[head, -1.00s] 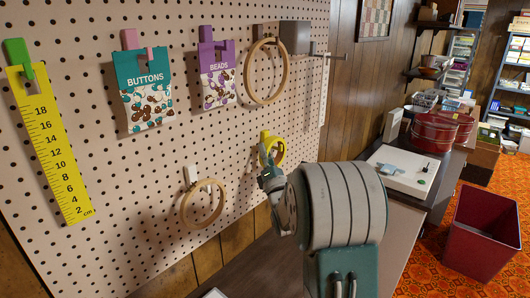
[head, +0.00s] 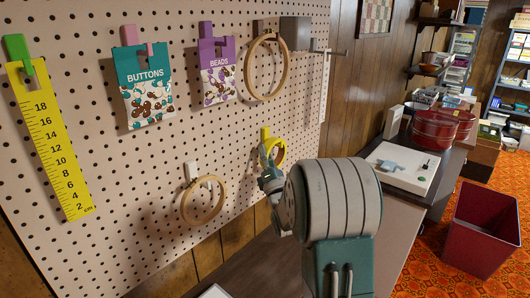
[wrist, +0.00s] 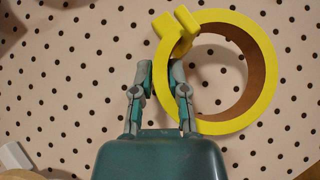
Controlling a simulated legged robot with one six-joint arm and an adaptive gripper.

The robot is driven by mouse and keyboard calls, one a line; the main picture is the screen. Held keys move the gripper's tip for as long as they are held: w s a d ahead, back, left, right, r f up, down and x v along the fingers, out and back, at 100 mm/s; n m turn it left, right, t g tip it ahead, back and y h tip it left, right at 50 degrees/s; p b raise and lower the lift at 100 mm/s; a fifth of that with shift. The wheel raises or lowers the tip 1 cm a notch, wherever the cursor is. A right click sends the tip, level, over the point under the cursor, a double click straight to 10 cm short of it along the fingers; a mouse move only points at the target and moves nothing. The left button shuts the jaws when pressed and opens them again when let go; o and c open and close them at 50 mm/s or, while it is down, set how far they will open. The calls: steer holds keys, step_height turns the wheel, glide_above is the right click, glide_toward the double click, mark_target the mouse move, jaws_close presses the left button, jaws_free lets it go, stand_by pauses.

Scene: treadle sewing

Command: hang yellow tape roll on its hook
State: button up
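The yellow tape roll (head: 280,153) is up against the pegboard at the yellow hook (head: 265,133). In the wrist view the roll (wrist: 263,95) is a thick yellow ring with a brown core. The yellow hook (wrist: 186,18) overlaps its upper left rim, its tip reaching the opening. I cannot tell whether the hook bears the roll's weight. My gripper (wrist: 161,68) has its two fingers close together, one on each side of the roll's left rim, and appears shut on it. In the head view my arm hides part of the gripper (head: 266,168).
A wooden hoop (head: 204,222) hangs at lower left and a larger hoop (head: 285,75) above. The buttons packet (head: 143,88), beads packet (head: 218,70) and yellow ruler (head: 50,145) hang on the pegboard (head: 120,190).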

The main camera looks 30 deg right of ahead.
steer(key=shift+o, duration=1)
steer(key=v, duration=1.2)
steer(key=shift+w+f, duration=0.1)
steer(key=shift+w, duration=0.05)
